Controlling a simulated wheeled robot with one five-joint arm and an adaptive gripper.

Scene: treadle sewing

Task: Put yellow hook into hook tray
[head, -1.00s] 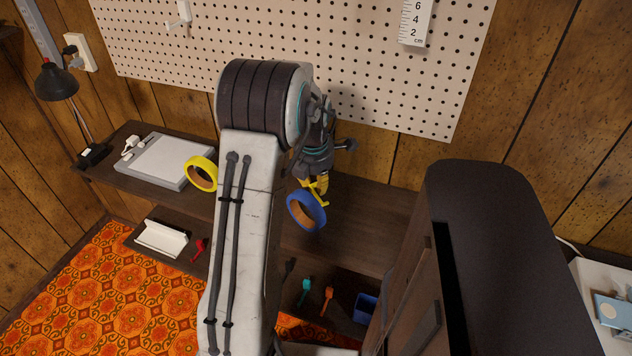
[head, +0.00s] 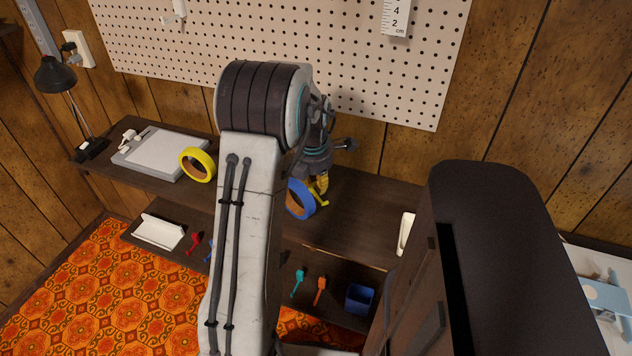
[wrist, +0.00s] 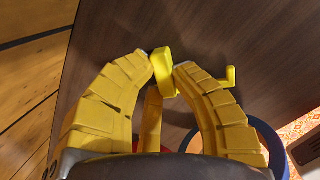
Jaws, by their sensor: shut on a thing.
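My gripper (wrist: 164,68) is shut on the yellow hook (wrist: 163,60), whose bent end shows to the right of the fingertips in the wrist view. In the head view my gripper (head: 322,182) holds the yellow hook (head: 319,197) over the brown desk top, close to the blue tape roll (head: 298,200). I cannot tell if the hook touches the desk or the roll. I cannot tell for sure which container is the hook tray. A white tray (head: 405,234) shows at the right of the desk, partly hidden by the dark cabinet.
A yellow tape roll (head: 197,165) and a grey flat box (head: 160,157) are on the desk at left. The lower shelf has a white holder (head: 159,232), a blue bin (head: 359,299), and red, teal (head: 298,283) and orange hooks. The dark cabinet (head: 490,190) blocks the right side.

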